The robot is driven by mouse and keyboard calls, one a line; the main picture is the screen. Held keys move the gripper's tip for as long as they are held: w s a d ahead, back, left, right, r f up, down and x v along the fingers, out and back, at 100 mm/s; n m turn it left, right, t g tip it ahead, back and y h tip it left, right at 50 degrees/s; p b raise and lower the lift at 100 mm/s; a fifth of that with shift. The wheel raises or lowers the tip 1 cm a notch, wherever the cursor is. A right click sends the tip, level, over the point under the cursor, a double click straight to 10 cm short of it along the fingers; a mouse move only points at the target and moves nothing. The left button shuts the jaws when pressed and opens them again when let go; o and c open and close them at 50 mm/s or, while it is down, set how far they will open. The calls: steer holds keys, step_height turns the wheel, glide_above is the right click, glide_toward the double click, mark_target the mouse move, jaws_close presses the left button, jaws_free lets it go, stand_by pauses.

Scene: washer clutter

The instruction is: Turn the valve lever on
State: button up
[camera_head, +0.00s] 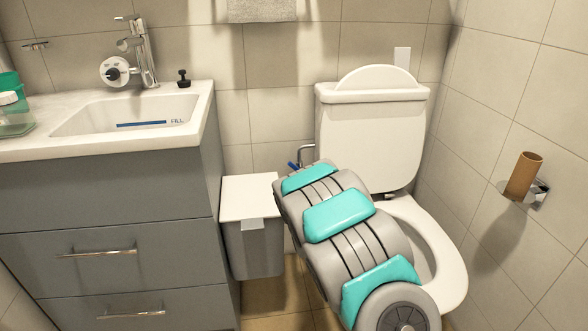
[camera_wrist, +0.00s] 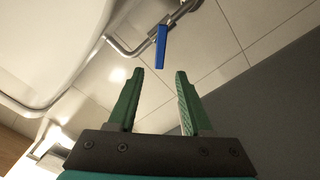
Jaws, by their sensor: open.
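The valve lever (camera_wrist: 161,47) is a blue handle on a metal pipe (camera_wrist: 125,50) fixed to the tiled wall, at the upper middle of the wrist view. In the head view a small blue part of the lever (camera_head: 293,165) shows beside the toilet tank, just past my arm. My gripper (camera_wrist: 158,73) is open, its two green fingers pointing toward the lever. The lever's lower end sits near the space between the fingertips, with no contact visible. My fingers are hidden behind my arm in the head view.
The white toilet (camera_head: 372,130) stands right of the lever. A grey bin with a white lid (camera_head: 250,197) stands to the left, next to the sink cabinet (camera_head: 105,225).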

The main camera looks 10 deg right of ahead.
steer(key=w, duration=0.6)
steer(key=shift+w+p, duration=0.35)
steer(key=shift+w, duration=0.05)
steer(key=shift+c, duration=0.2)
jaws_close()
